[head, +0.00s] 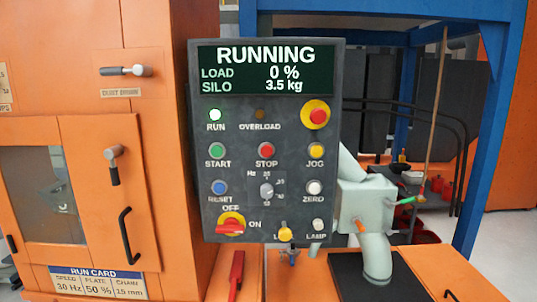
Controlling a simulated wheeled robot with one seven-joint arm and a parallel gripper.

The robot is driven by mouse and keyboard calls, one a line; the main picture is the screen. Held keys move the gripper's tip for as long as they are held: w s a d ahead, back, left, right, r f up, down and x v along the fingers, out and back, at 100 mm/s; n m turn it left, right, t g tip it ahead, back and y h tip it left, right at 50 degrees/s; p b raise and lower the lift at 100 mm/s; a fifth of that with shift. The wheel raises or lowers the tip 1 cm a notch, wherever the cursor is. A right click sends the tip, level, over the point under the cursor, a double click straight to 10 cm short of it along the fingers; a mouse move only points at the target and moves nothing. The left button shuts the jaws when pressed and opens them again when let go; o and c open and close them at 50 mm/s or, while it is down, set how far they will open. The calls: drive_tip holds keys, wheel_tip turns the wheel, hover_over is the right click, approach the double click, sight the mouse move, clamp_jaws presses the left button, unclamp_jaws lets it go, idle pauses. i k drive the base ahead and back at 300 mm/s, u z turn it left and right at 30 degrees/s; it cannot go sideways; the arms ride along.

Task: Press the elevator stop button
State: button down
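The red STOP button (267,150) is in the middle of the dark control panel (197,130), between the green START button (217,151) and the yellow JOG button (315,151). Nothing covers it. The panel's screen (265,70) reads RUNNING, load 0 % and silo 3.5 kg. My gripper does not show in the head view.
A larger red mushroom button on a yellow ring (316,114) sits above JOG. A red rotary switch (231,224) is at the panel's lower left. A pale green pipe and box (365,205) stand at the right. The orange cabinet (165,180) borders the panel on the left.

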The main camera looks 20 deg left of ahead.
sight(266, 151)
drive_tip(key=z, duration=0.45)
drive_tip(key=k, duration=1.4)
drive_tip(key=u, duration=1)
drive_tip(key=i, duration=0.95)
